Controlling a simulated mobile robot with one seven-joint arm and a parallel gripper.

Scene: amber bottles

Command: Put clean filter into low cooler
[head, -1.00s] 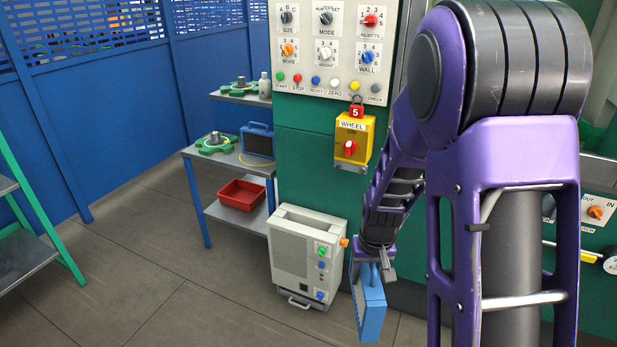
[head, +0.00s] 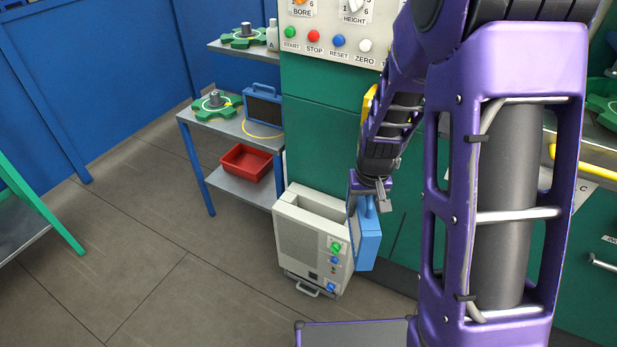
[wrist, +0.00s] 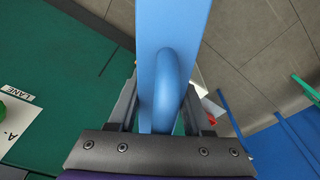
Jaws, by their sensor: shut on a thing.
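The filter (head: 367,240) is a flat panel with a light blue frame and a loop handle on top. My gripper (head: 380,188) is shut on this handle, and the filter hangs upright below it. In the wrist view the blue handle sits between the two fingers (wrist: 163,105). The low cooler (head: 303,250) is a cream box on the floor, with an open slot in its top and coloured knobs on its front. In the head view the filter overlaps the cooler's right edge; I cannot tell whether they touch. The filter's lower end is outside the slot.
A second blue-framed filter with a dark face (head: 263,108) stands on the shelf unit (head: 232,131) behind the cooler, beside a green part (head: 214,105). A red bin (head: 246,162) is on the lower shelf. The green cabinet (head: 325,150) rises behind.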

